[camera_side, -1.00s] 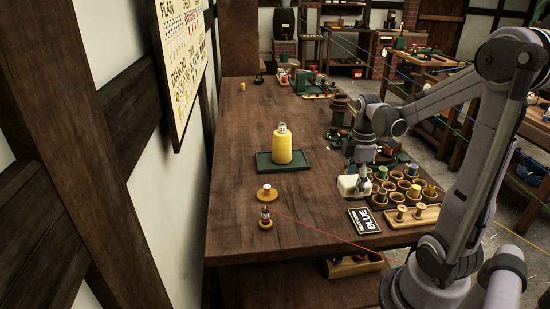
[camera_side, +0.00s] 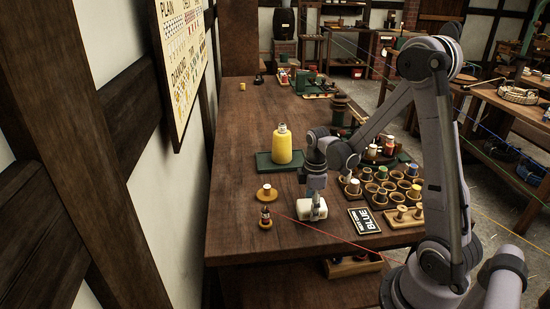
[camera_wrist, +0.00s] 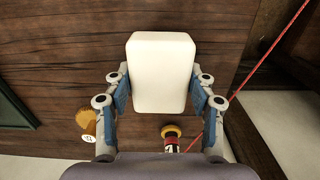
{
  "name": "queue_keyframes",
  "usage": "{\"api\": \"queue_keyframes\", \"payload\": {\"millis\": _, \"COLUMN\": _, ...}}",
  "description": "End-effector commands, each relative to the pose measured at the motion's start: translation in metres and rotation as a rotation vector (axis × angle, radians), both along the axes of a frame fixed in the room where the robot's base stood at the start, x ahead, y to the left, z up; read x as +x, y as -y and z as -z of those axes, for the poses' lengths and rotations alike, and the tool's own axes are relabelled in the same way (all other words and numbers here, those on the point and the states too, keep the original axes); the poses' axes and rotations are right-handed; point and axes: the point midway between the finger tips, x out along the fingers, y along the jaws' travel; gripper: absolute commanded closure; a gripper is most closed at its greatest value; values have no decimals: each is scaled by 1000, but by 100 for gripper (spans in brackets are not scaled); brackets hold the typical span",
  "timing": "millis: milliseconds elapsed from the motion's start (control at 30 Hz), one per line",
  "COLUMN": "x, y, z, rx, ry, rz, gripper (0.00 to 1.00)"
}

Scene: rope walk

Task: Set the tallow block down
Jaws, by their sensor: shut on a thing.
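The tallow block (camera_side: 312,210) is a cream-white rounded block at the front part of the wooden bench. My gripper (camera_side: 314,196) is above it, shut on it. In the wrist view the block (camera_wrist: 160,75) lies between the two blue-padded fingers of my gripper (camera_wrist: 160,92), with its long side running away from the camera. The block is on or just above the bench top; I cannot tell whether it touches.
A red line (camera_side: 335,236) runs from a small spool (camera_side: 265,217) across the bench front. A sign reading BLUE (camera_side: 364,220) and a tray of round cups (camera_side: 381,190) stand to the right. A yellow bottle (camera_side: 282,147) stands on a green tray (camera_side: 263,161) behind.

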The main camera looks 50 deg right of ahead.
Motion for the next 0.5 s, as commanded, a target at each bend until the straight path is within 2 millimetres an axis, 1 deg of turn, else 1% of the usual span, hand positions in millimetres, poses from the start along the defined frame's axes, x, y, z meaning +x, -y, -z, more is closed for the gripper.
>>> {"api": "queue_keyframes", "payload": {"millis": 33, "x": 0, "y": 0, "z": 6, "rx": 0, "ry": 0, "rz": 0, "gripper": 82}}
{"api": "queue_keyframes", "payload": {"millis": 133, "x": 0, "y": 0, "z": 12, "rx": 0, "ry": 0, "rz": 0, "gripper": 82}}
{"api": "queue_keyframes", "payload": {"millis": 500, "x": 0, "y": 0, "z": 15, "rx": 0, "ry": 0, "rz": 0, "gripper": 82}}
